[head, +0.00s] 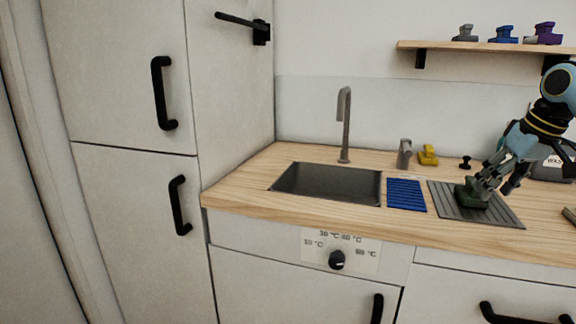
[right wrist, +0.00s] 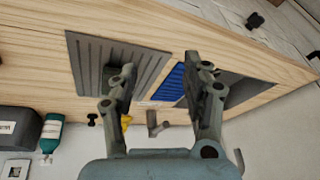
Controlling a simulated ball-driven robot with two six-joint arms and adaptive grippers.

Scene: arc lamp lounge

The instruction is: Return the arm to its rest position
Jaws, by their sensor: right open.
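My right arm comes in from the right in the head view. Its gripper (head: 496,179) is open and low over the ribbed grey drying mat (head: 508,219). A dark green object (head: 467,198) sits on the mat just below the fingers. My left gripper is in neither view.
A blue ribbed mat (head: 406,195) lies between the grey mat and the sink (head: 327,183). A tap (head: 345,125), grey dispenser (head: 404,154) and yellow object (head: 428,155) stand behind. A shelf (head: 480,47) with several small objects hangs above. A green bottle (right wrist: 50,133) shows in the wrist view.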

